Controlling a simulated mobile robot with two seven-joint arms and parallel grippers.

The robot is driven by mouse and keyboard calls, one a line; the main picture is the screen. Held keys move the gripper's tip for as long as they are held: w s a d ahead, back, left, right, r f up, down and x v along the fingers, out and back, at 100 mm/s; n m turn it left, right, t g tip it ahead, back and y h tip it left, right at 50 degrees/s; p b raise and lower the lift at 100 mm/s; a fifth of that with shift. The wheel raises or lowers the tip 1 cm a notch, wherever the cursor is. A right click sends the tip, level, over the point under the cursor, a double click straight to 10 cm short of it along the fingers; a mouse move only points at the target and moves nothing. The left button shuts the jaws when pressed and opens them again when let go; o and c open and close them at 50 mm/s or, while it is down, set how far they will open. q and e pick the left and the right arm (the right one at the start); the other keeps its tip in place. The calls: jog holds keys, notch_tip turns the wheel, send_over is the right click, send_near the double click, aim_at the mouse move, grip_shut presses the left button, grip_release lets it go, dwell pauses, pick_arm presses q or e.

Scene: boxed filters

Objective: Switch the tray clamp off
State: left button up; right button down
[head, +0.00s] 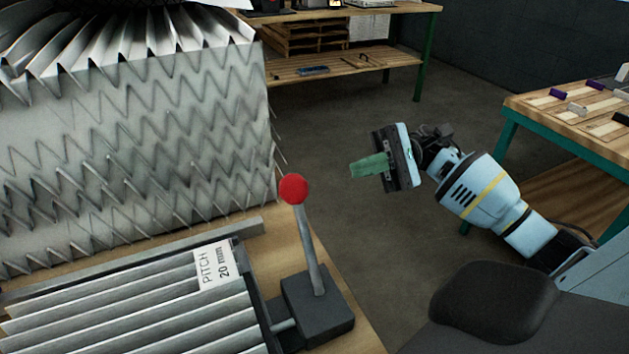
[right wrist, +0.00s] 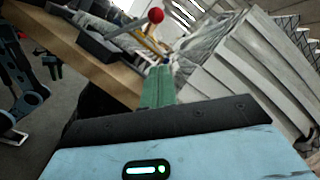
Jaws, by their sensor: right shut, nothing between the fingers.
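The tray clamp's lever (head: 309,250) is a grey rod with a red ball knob (head: 293,188) on a dark block (head: 318,307) at the tray's right end. It stands nearly upright, leaning a little left in the head view. The ribbed metal tray (head: 120,318) bears a label reading "PITCH 20 mm". My right gripper (head: 369,165) is to the right of the knob and apart from it, its green fingers shut with nothing between. In the right wrist view the red knob (right wrist: 156,15) shows beyond the green fingers (right wrist: 158,86). My left gripper is not in view.
A large pleated filter (head: 130,130) stands behind the tray on the wooden bench (head: 345,325). A workbench with pallets (head: 305,38) is at the back. Another green-legged table (head: 560,110) is at the right. Open floor lies between them.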

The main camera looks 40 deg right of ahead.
aim_at(306, 238)
jog(key=shift+a, duration=0.1)
jog(key=s+r+p+x, duration=0.1)
jog(key=p+x, duration=0.4)
jog(key=x, duration=0.7)
jog(key=shift+s+r, duration=0.45)
jog(key=shift+s, duration=0.1)
jog(key=shift+a, duration=0.1)
